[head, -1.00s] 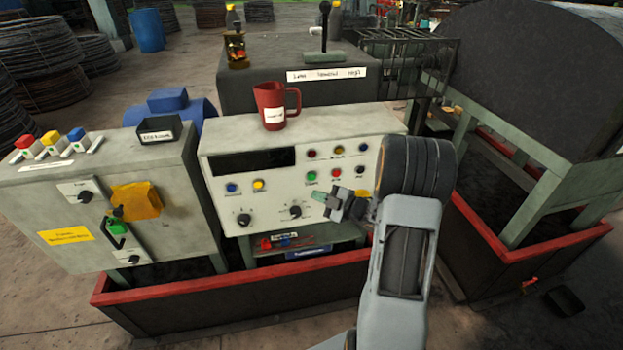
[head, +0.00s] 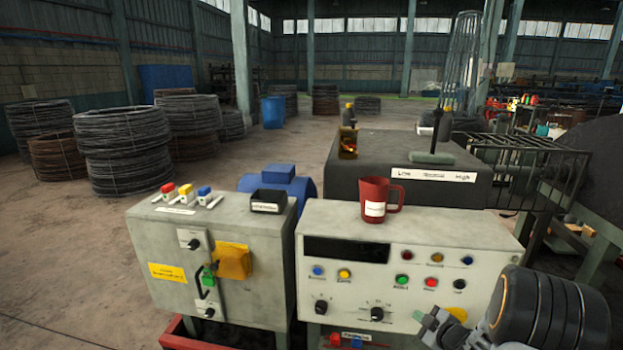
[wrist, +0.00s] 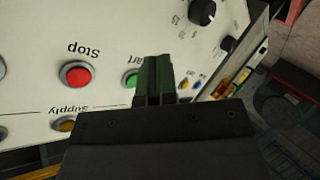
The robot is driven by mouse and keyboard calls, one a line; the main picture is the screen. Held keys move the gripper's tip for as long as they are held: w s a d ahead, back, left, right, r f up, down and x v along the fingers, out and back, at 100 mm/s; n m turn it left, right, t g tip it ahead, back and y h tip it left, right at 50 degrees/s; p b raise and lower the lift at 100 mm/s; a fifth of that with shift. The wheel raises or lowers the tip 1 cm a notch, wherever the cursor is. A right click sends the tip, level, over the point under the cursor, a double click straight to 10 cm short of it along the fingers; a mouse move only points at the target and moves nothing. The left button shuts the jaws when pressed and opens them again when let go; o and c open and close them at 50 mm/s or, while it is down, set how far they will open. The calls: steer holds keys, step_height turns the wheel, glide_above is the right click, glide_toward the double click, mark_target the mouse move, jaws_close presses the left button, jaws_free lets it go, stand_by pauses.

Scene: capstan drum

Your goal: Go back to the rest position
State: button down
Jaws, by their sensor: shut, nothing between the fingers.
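My gripper (head: 421,318) is at the lower right of the head view, in front of the light control panel (head: 450,250) and just right of its right-hand black knob (head: 377,314). In the wrist view its green fingers (wrist: 153,76) are shut together with nothing between them. They partly cover the green start button (wrist: 131,79). The red stop button (wrist: 76,74) shows to their left. I cannot tell whether the fingertips touch the panel.
A red mug (head: 375,204) stands on the panel's top. A grey cabinet (head: 165,300) with switches and a yellow cover (head: 233,262) stands left. A dark block with a lever (head: 433,140) is behind. Wire coils (head: 125,150) stand far left, with open floor nearby.

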steer(key=s+d+f+m+g+h, duration=0.2)
steer(key=s+d+m+g+h, duration=0.1)
steer(key=d+m+h, duration=0.2)
steer(key=s+a+r+m+g+h, duration=0.2)
steer(key=s+a+r+m+g, duration=0.15)
steer(key=s+m+g, duration=0.35)
steer(key=s+a+r+y, duration=0.1)
steer(key=s+a+r, duration=0.4)
steer(key=a, duration=0.3)
steer(key=s+a+r+t+y, duration=0.1)
steer(key=s+a+r, duration=0.4)
steer(key=a+r, duration=0.3)
steer(key=shift+s+a+y, duration=0.2)
steer(key=shift+a+y, duration=0.2)
steer(key=shift+a, duration=0.1)
steer(key=shift+d, duration=0.1)
